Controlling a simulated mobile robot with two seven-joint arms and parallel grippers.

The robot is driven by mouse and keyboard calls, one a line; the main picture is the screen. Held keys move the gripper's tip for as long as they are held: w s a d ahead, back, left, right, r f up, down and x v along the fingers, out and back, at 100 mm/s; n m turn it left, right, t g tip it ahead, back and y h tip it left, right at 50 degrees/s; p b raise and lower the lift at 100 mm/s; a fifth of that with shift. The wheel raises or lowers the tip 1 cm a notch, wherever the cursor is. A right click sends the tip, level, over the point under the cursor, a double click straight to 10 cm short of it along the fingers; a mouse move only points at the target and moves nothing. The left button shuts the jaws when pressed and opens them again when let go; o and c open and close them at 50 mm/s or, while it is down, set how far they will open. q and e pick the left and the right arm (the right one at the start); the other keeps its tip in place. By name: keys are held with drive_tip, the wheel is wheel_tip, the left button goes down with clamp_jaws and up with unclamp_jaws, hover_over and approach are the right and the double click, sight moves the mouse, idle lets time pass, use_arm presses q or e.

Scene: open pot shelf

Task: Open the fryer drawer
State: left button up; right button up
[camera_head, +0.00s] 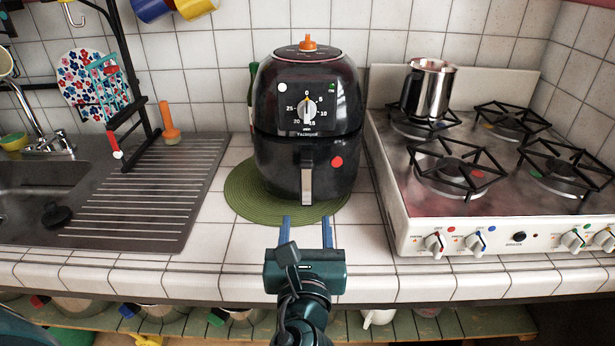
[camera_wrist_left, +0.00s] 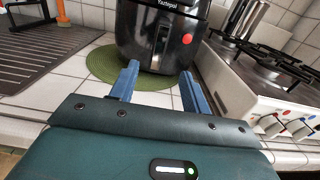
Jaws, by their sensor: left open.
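The black air fryer (camera_head: 305,120) stands on a round green mat (camera_head: 244,194) on the tiled counter. Its drawer (camera_head: 275,165) looks closed, with a vertical silver and black handle (camera_head: 307,176) at the front centre. My left gripper (camera_head: 307,218) is open, with blue fingers spread apart just in front of and below the handle in the head view. Nothing is between the fingers. In the left wrist view the gripper (camera_wrist_left: 160,78) points at the fryer's lower front (camera_wrist_left: 150,45), and the handle shows ahead between the fingers. My right gripper is not in view.
A gas stove (camera_head: 470,200) with a metal pot (camera_head: 428,90) stands close on the right. A sink with a ribbed drainboard (camera_head: 150,195) is on the left, with a black rack (camera_head: 130,80). The counter's front tiles are clear around my left gripper.

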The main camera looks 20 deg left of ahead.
sight(307, 185)
use_arm(q)
drive_tip(key=x, duration=1.2)
drive_tip(key=shift+w+a+f+p, duration=0.1)
drive_tip(key=shift+w+a+p, duration=0.1)
drive_tip(key=shift+w+p, duration=0.2)
clamp_jaws()
